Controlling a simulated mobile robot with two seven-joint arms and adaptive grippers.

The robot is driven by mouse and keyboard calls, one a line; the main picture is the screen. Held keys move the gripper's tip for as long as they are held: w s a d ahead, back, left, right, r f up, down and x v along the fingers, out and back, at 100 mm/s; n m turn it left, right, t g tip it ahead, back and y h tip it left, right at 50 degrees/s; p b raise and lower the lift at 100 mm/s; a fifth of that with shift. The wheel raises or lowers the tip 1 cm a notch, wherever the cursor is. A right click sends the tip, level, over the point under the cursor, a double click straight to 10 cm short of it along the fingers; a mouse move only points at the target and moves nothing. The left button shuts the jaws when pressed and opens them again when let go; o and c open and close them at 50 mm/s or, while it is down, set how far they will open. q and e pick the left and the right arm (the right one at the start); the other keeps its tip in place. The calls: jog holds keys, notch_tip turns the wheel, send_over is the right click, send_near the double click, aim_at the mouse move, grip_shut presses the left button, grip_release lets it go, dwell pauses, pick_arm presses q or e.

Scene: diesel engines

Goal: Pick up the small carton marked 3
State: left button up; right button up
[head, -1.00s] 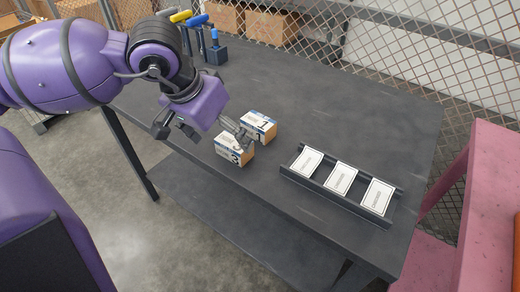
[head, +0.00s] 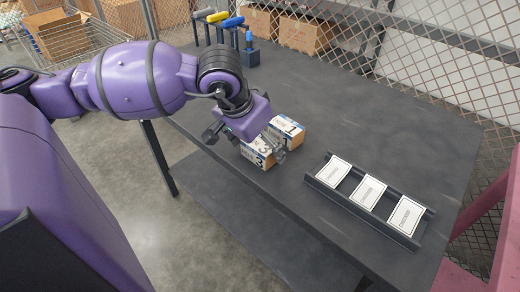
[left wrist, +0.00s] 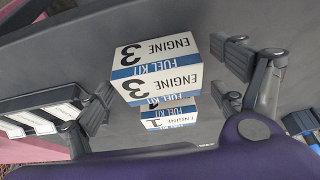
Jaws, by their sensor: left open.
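The small carton marked 3 (head: 257,157) is a white, blue and brown box near the front edge of the dark table. It also shows in the left wrist view (left wrist: 155,72), with "ENGINE 3 FUEL KIT" on two faces. My left gripper (head: 248,150) is open around or just above this carton, one finger to each side. In the left wrist view the carton appears between the two spread fingers; I cannot tell whether either touches it. The carton marked 1 (head: 287,130) stands close behind it. My right gripper is not in view.
A dark rack (head: 418,228) with several white cards lies to the right on the table. Tools with blue and yellow handles (head: 232,22) stand at the back left. Brown boxes (head: 305,36) sit behind a mesh fence. The table's middle is clear.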

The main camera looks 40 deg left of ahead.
pick_arm(q)
jog(key=shift+c, duration=0.5)
jog(key=c, duration=1.1)
jog(key=shift+c, duration=0.8)
jog(key=shift+r, duration=0.15)
